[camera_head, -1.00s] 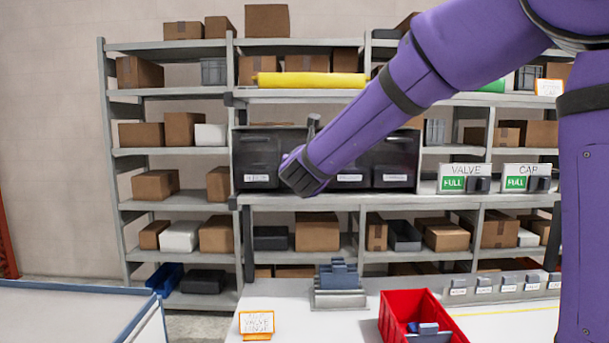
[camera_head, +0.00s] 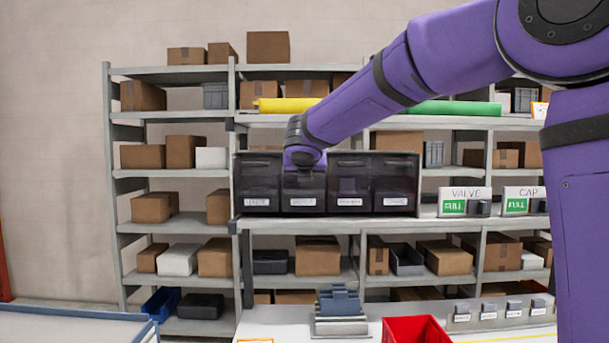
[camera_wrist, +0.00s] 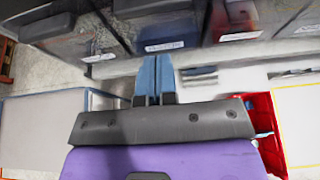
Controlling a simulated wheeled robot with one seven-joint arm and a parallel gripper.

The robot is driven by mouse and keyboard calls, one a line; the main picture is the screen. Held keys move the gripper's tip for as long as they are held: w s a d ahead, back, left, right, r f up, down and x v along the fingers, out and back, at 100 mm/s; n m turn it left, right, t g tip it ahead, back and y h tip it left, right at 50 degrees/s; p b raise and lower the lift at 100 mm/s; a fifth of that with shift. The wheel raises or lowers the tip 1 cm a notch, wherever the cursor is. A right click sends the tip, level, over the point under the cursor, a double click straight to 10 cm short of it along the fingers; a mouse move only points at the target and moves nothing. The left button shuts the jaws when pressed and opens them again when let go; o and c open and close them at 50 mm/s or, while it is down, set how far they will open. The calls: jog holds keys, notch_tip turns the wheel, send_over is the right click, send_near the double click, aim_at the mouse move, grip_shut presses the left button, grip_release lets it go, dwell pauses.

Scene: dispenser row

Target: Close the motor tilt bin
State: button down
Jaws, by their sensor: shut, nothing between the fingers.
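A row of dark tilt bins stands on the middle shelf in the head view; each has a small white label too blurred to read, so I cannot tell which is the motor bin. The end of my arm is in front of the second bin from the left (camera_head: 303,192) and covers its upper part. The bins' visible fronts look upright and about level with each other. My gripper (camera_wrist: 152,62) shows in the wrist view with its blue fingers together and empty, at the lower front of a bin (camera_wrist: 165,32). I cannot tell whether they touch it.
Valve (camera_head: 465,201) and cap (camera_head: 523,200) signs, both marked FULL, stand right of the bins. A yellow roll (camera_head: 288,104) and a green roll (camera_head: 455,108) lie on the shelf above. A red bin (camera_head: 415,331) sits on the white table below.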

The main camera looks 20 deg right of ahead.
jog(key=shift+w+d+r, duration=0.25)
jog(key=shift+w+r, duration=0.2)
jog(key=shift+w, duration=0.35)
jog(key=shift+w+d+r, duration=0.3)
jog(key=shift+w+r, duration=0.15)
jog(key=shift+w, duration=0.35)
jog(key=shift+w+d+r, duration=0.25)
jog(key=shift+w+r, duration=0.2)
jog(key=shift+w, duration=0.35)
